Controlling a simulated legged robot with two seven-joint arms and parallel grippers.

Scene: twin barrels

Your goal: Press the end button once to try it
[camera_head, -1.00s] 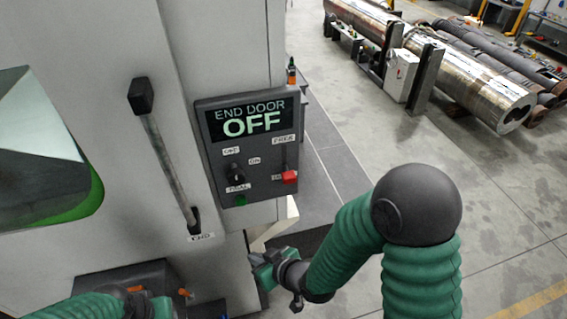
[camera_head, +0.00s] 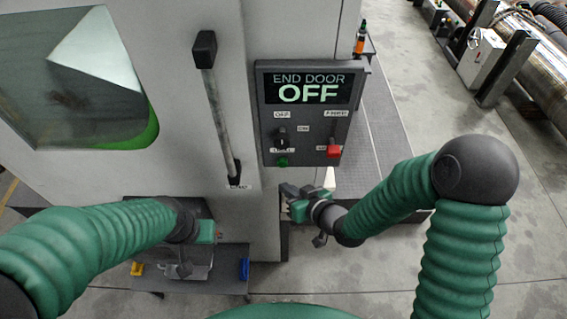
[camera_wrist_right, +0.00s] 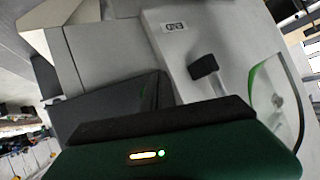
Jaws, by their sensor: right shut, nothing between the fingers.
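The control panel (camera_head: 312,115) is a dark grey box on the machine's front, with a lit screen reading END DOOR OFF. Below the screen are a black knob (camera_head: 282,137), a red switch (camera_head: 333,150) and a small green button (camera_head: 282,161) at the lower left. I cannot read clearly which control is the end button. My right gripper (camera_head: 289,190) is shut and empty, just below the panel's bottom edge and apart from the green button. My left gripper (camera_head: 205,232) is low at the left, far from the panel; its fingers are unclear.
A long door handle (camera_head: 217,110) stands left of the panel; it also shows in the wrist view (camera_wrist_right: 205,68). A dark shelf (camera_head: 210,275) with blue and yellow pieces lies below the left gripper. Open floor (camera_head: 400,110) is on the right.

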